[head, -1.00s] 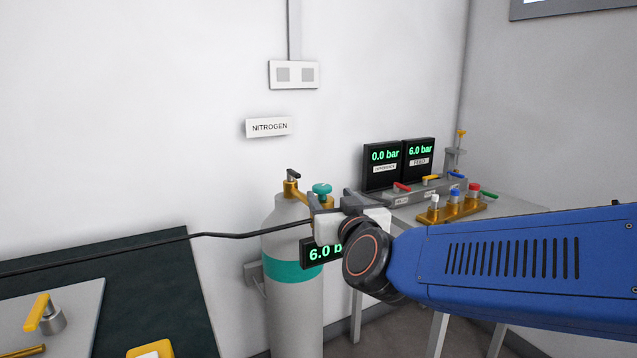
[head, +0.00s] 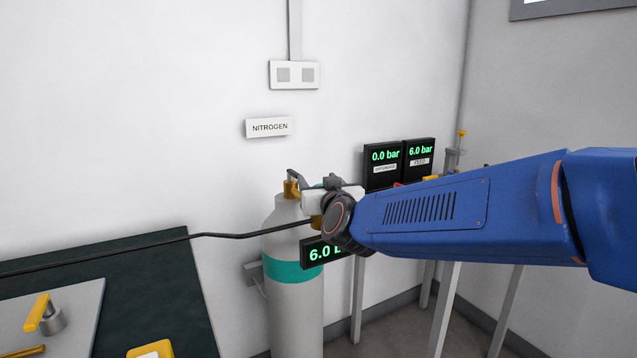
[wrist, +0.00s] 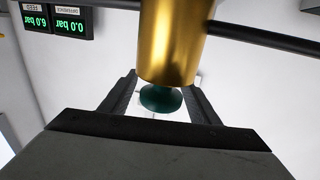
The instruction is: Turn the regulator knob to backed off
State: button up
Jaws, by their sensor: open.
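The regulator knob (wrist: 160,98) is dark green and round, at the end of the gold regulator body (wrist: 172,45) in the wrist view. My gripper (wrist: 161,88) is open, with one dark finger on each side of the knob. I cannot tell whether either finger touches it. In the head view my gripper (head: 333,183) is at the top of the nitrogen cylinder (head: 290,315) and hides most of the regulator and the knob. The knob's setting cannot be read. The display (head: 318,252) on the regulator is partly covered and starts with 6.0.
The yellow cylinder valve (head: 291,188) with a grey lever is just left of my gripper. A black hose (head: 215,236) runs left from the regulator. Two displays (head: 384,160) behind read 0.0 bar and 6.0 bar. A dark green bench (head: 150,270) is at left.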

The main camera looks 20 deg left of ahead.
jog(key=c, duration=1.1)
jog(key=shift+o, duration=0.2)
jog(key=shift+s+n+g+y, duration=0.1)
jog(key=shift+n+g+y, duration=0.2)
jog(key=shift+s+a+n+g+y, duration=0.15)
jog(key=shift+n+g+y, duration=0.45)
jog(key=shift+y, duration=0.05)
jog(key=shift+s+a+n+g+y, duration=0.1)
jog(key=shift+a+n+g+y, duration=0.05)
jog(key=shift+n+g+y, duration=0.5)
jog(key=shift+s+a+n+g+y, duration=0.15)
jog(key=shift+s+n+g+y, duration=0.1)
jog(key=shift+n+g+y, duration=0.75)
jog(key=shift+s+a+n+g+y, duration=0.2)
jog(key=shift+n+g+y, duration=0.4)
jog(key=shift+g, duration=0.75)
jog(key=shift+s+a+n+g+y, duration=0.1)
jog(key=shift+s+n+g+y, duration=0.15)
jog(key=shift+n+g, duration=0.9)
jog(key=shift+s+n+g+y, duration=0.15)
jog(key=shift+s+n+g, duration=0.4)
jog(key=shift+g, duration=1.05)
jog(key=shift+s+a+n+g+y, duration=0.1)
jog(key=shift+s+n+g+y, duration=0.1)
jog(key=shift+n+g, duration=1)
jog(key=shift+g, duration=0.35)
